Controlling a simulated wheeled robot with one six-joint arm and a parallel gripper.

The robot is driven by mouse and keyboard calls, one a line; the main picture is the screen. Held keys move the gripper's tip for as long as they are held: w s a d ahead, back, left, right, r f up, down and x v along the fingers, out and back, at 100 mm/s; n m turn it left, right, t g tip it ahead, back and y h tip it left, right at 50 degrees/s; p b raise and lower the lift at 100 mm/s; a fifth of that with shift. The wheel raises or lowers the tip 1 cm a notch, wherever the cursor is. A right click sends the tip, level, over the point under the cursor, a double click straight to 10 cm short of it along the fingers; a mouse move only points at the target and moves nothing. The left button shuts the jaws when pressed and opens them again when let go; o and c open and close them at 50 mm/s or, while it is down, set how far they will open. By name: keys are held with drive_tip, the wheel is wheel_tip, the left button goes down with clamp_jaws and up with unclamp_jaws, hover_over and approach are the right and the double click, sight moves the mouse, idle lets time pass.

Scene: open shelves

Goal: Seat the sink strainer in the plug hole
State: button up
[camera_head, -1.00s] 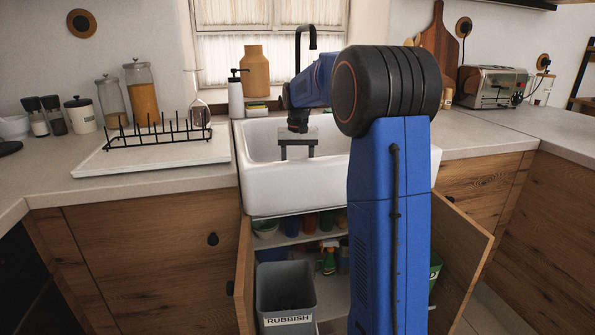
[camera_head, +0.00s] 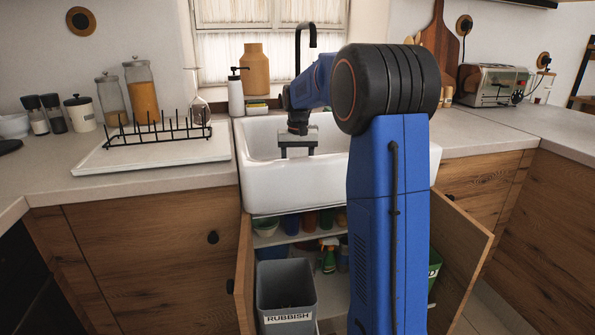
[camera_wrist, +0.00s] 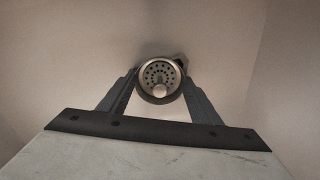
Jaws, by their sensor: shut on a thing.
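The sink strainer (camera_wrist: 160,74) is a round metal disc with dark holes and a pale knob, seen from above in the wrist view. My gripper (camera_wrist: 160,82) is shut on it, with one dark finger on each side. Part of a darker round edge shows just behind the strainer at its upper right; the plug hole itself is mostly hidden. I cannot tell how far the strainer is above the sink floor. In the head view my gripper (camera_head: 298,150) points down into the white sink (camera_head: 290,194); the strainer is hidden there by the front wall.
A black tap (camera_head: 298,48) rises behind the sink. A soap bottle (camera_head: 236,97) stands at its back left corner. The cupboard doors below are open around a rubbish bin (camera_head: 286,293).

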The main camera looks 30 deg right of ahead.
drive_tip(key=shift+f, duration=0.2)
drive_tip(key=o, duration=1.1)
wheel_tip(320, 180, up, 17)
drive_tip(key=shift+r, duration=0.15)
